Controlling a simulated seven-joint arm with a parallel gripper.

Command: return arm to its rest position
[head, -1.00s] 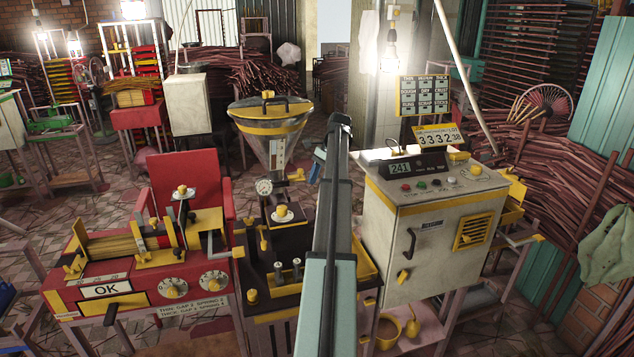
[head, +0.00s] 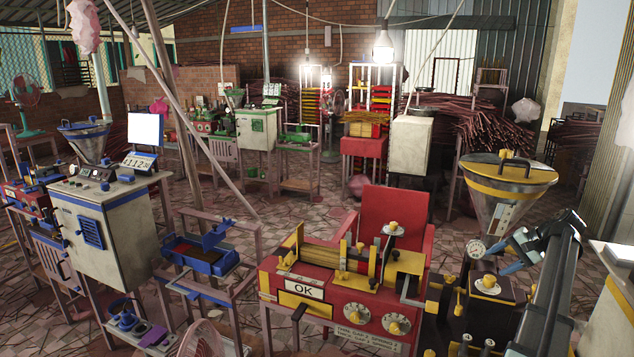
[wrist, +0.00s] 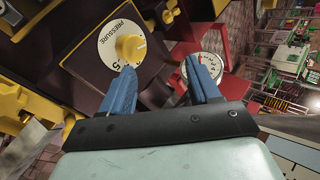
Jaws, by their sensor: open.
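My gripper (head: 514,252) is at the right of the head view, its blue fingers apart with nothing between them. It is beside the hopper of the yellow-trimmed extruder (head: 520,178) and above its dark top. In the wrist view my gripper (wrist: 160,64) is open, with its left fingertip over the edge of the white pressure dial with a yellow knob (wrist: 130,47). The round gauge (wrist: 205,66) shows behind the right finger; whether they touch cannot be told. My arm hides part of the extruder in the head view.
A red machine (head: 345,285) with an OK plate stands left of the extruder. A blue-trimmed cabinet (head: 100,215) and a blue tray stand (head: 200,258) are further left. A pale cabinet (head: 612,300) is at the right edge. Tiled floor (head: 270,215) lies open behind the red machine.

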